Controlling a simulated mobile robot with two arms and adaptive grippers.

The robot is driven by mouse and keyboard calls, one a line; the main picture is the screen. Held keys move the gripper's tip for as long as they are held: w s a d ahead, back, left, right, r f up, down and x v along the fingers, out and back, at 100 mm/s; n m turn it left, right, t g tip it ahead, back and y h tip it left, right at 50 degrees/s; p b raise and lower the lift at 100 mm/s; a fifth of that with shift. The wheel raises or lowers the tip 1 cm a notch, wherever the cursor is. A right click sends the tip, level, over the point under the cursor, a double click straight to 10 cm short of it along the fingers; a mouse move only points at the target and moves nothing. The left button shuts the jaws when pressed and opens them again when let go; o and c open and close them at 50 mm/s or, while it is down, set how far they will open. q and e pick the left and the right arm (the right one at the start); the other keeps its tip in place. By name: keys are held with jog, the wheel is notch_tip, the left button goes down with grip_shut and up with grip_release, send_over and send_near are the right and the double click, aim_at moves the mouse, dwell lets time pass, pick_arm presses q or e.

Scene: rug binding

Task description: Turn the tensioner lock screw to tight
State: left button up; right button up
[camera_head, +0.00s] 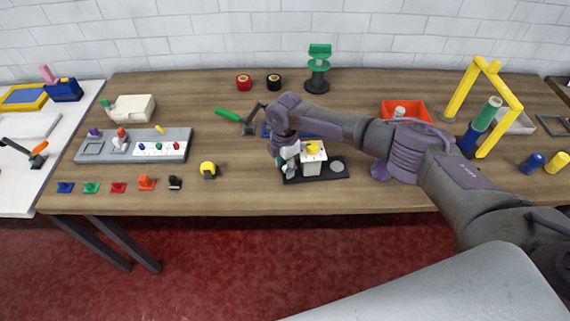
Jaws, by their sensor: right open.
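A small white block (312,165) with a yellow knob-like part (312,146) on top stands on a black base plate (335,174) near the table's front edge. It may be the tensioner with its lock screw, but I cannot tell for sure. A round grey disc (337,167) sits on the plate to its right. My right gripper (289,163) points down at the block's left side, open. I cannot tell whether its fingers touch the block. My right wrist and forearm cover what lies behind. My left gripper is out of view.
A green-handled lever (228,113) stands behind and left of my gripper. A yellow-topped piece (208,170) stands to the left. A grey panel (180,135) lies farther left, with small coloured parts in front. A red-orange bin (417,106) and a yellow frame (511,100) stand right.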

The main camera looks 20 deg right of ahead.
grip_shut()
dwell(0.3)
jog(key=shift+w+a+m+p, duration=0.1)
jog(key=shift+m+p, duration=0.25)
jog(key=shift+m, duration=0.65)
jog(key=shift+w+m+p, duration=0.25)
jog(key=shift+m+p, duration=0.25)
jog(key=shift+m, duration=1.2)
grip_release()
